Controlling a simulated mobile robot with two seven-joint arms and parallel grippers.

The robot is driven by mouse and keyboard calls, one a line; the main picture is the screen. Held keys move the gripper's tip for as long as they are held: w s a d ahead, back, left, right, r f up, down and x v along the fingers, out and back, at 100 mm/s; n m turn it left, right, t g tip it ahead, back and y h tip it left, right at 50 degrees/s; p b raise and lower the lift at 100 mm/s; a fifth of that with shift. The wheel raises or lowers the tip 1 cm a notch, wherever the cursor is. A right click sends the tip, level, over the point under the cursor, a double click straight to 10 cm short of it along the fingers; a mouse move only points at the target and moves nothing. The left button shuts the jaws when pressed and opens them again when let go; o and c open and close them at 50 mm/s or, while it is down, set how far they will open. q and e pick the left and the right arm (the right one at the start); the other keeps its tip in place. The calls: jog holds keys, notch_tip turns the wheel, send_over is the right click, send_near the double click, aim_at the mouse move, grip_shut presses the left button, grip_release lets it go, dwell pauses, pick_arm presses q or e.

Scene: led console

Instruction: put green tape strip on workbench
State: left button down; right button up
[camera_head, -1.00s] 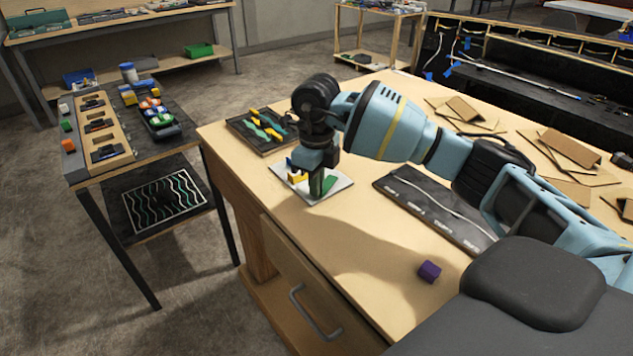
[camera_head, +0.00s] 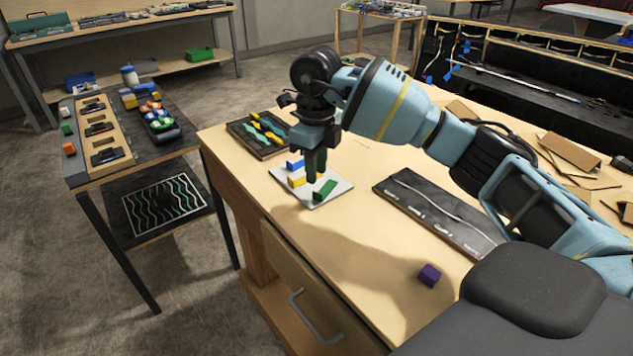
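A green block-like piece (camera_head: 324,190), possibly the green tape strip, lies on a white square plate (camera_head: 338,187) on the workbench (camera_head: 350,240). A yellow piece (camera_head: 297,180) and a blue piece (camera_head: 295,164) lie beside it on the plate. My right gripper (camera_head: 316,176) points down just above the plate, behind the green piece in the picture. Its dark fingers look close together; I cannot tell whether anything is between them. My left gripper is not in view.
A purple cube (camera_head: 429,275) lies near the bench's front edge. A black panel with a white wavy line (camera_head: 437,212) lies right of the plate. Cardboard pieces (camera_head: 570,152) lie at the right. A side table (camera_head: 150,150) stands left. The bench front middle is clear.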

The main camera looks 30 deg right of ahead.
notch_tip(320, 180, up, 7)
jog(key=shift+f, duration=0.2)
dwell(0.6)
